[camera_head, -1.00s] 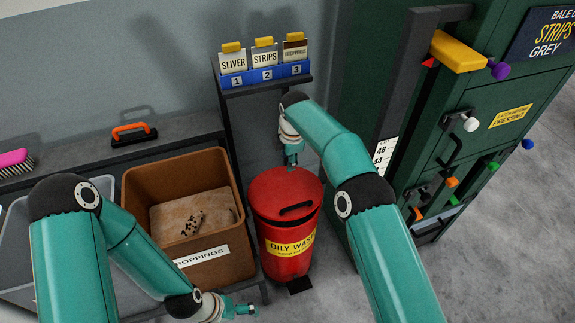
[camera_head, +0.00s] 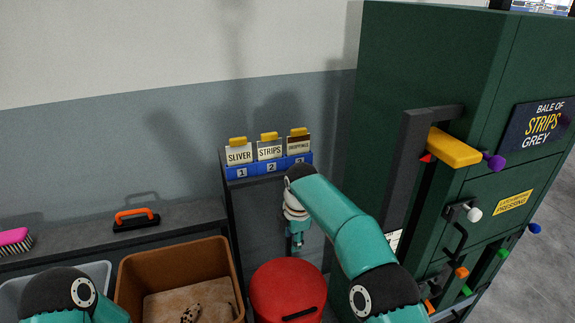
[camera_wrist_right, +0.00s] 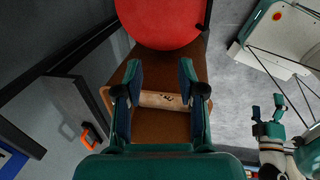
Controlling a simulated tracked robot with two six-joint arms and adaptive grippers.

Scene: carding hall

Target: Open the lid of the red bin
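The red bin's lid (camera_head: 283,286) shows at the bottom of the head view, lying flat and closed, with a dark handle (camera_head: 300,314) near its front. The bin's body is cut off below the frame. My right gripper (camera_head: 297,243) points down just behind the lid's back edge in the picture. In the right wrist view its two fingers (camera_wrist_right: 162,70) are apart with nothing between them, and the red lid (camera_wrist_right: 160,22) lies beyond their tips. My left gripper is out of the head view; a small teal gripper, apparently it (camera_wrist_right: 268,106), shows in the right wrist view, its opening unclear.
A brown box (camera_head: 133,279) with droppings stands left of the bin. Behind is a stand with a blue card holder (camera_head: 236,171). A green baling press (camera_head: 440,75) with levers and knobs rises on the right. An orange-handled tool (camera_head: 135,220) lies on the shelf.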

